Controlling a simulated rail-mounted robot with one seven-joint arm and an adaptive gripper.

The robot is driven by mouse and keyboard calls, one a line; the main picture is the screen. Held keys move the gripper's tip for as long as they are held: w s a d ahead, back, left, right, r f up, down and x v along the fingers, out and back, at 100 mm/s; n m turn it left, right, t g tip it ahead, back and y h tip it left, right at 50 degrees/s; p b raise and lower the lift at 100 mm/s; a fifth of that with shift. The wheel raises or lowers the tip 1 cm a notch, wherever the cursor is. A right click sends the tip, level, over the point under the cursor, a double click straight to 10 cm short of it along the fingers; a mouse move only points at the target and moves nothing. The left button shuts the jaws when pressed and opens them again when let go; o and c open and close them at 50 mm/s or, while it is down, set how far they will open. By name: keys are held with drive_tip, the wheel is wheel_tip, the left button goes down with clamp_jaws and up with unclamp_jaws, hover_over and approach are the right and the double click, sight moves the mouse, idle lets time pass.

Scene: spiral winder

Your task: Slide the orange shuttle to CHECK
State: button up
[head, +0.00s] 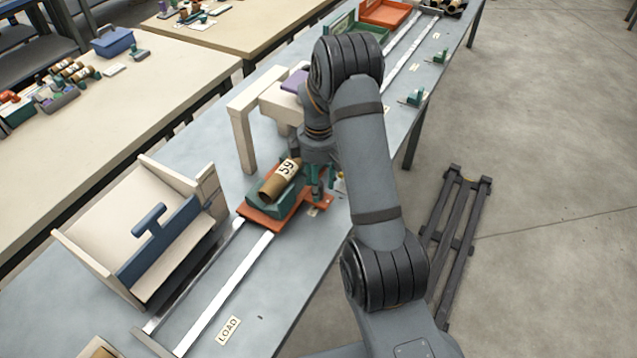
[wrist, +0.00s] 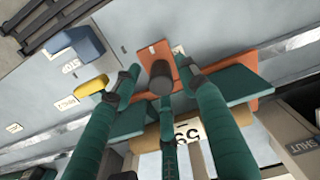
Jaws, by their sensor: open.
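The orange shuttle (head: 256,218) sits on the rail in the head view, at the near side of a beige arch. It carries a green cradle (head: 262,206) with a brown tube (head: 270,190) labelled 59. In the wrist view, the shuttle's orange tab (wrist: 150,52) bears a dark round knob (wrist: 160,77). My gripper (wrist: 161,82) is open, its green fingers spread around the knob; contact cannot be told. In the head view my gripper (head: 320,187) is at the shuttle's right side. I cannot read a CHECK label; a small label beside the shuttle is partly hidden.
The rail (head: 225,290) runs from the LOAD label (head: 228,330) past the arch (head: 245,130) towards the far trays. A beige box with a blue handle (head: 150,225) stands left of the rail. A yellow button (wrist: 90,86) and blue block (wrist: 82,44) show in the wrist view.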

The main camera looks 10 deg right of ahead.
drive_tip(key=shift+c, duration=1)
clamp_jaws()
